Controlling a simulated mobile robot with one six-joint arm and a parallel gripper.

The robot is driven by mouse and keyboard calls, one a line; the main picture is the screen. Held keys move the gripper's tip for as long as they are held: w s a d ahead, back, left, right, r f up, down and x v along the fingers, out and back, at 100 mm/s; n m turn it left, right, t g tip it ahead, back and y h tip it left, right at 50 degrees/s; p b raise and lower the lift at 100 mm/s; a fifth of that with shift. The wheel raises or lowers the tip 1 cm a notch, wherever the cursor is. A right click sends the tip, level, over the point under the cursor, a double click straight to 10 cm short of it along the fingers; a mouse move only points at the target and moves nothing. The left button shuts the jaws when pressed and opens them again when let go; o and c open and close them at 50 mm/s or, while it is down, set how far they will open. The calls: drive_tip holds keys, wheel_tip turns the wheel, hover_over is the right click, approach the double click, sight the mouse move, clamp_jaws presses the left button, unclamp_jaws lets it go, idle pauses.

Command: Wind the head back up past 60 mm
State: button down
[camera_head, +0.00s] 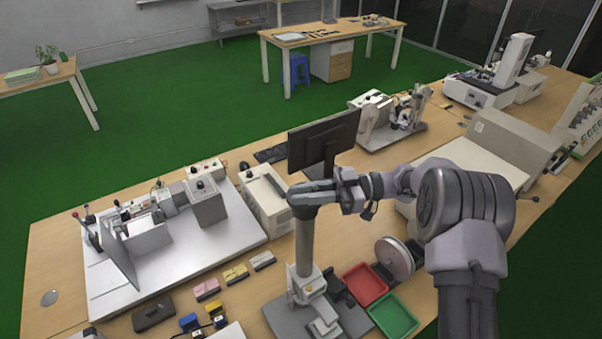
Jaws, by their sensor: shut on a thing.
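A test stand has a pale upright column (304,245) with a dark cap (303,203) on top. Its lower head (307,287), with a small gold-coloured part, sits low on the column, close above the dark base (285,320). My gripper (318,187) is at the top of the column, shut on the dark crank part there. My gripper's fingers and the cap overlap, so the exact grip is hard to see. No height scale or reading can be made out.
A red tray (365,285) and a green tray (394,317) lie right of the stand, beside a pale round disc (396,260). A monitor (331,139) stands behind my gripper. Small coloured blocks (235,274) and a large bench machine (150,240) are to the left.

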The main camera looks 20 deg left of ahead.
drive_tip(key=shift+w+d+r+n+g+h+p, duration=0.15)
drive_tip(key=shift+n+g+h+p, duration=0.35)
drive_tip(key=shift+g+p, duration=0.35)
drive_tip(key=shift+d+r+n+g+h+p, duration=0.1)
drive_tip(key=shift+n+g+h+p, duration=0.3)
drive_tip(key=shift+n+g+p, duration=0.45)
drive_tip(key=shift+p, duration=0.4)
drive_tip(key=c, duration=1.3)
unclamp_jaws()
drive_tip(key=shift+f, duration=0.1)
drive_tip(key=shift+c, duration=0.2)
